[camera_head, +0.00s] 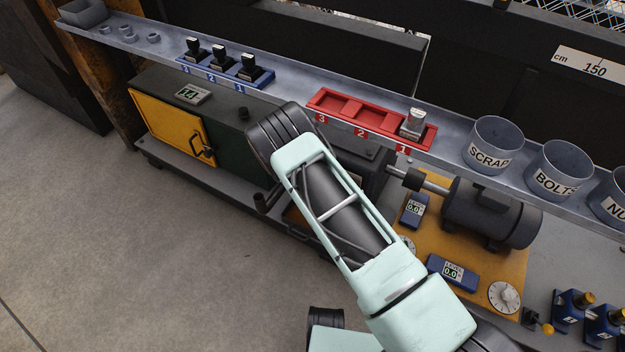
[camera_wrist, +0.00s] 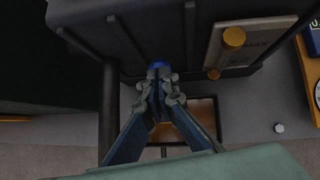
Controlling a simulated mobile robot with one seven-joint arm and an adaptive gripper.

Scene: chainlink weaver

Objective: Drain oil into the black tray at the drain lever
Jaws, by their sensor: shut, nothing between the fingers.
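My gripper (camera_wrist: 158,72) is shut and empty in the wrist view, with its fingertips close to a small blue piece (camera_wrist: 158,65) at the lower edge of a dark machine housing (camera_wrist: 140,35). Whether they touch, and whether this piece is the drain lever, I cannot tell. Below and right of the fingers is a dark-rimmed tray (camera_wrist: 217,122) with a tan-brown inside, partly hidden by the gripper. I cannot tell if oil is in it. In the head view my arm hides the gripper and most of the machine there.
A shelf (camera_head: 290,75) above carries a red three-slot rack (camera_head: 350,112), a blue rack (camera_head: 210,68) with black-topped items, and bins including SCRAP (camera_head: 493,143) and BOLTS (camera_head: 556,170). A yellow-doored cabinet (camera_head: 170,120) is left and a motor (camera_head: 490,213) right. The floor at left is clear.

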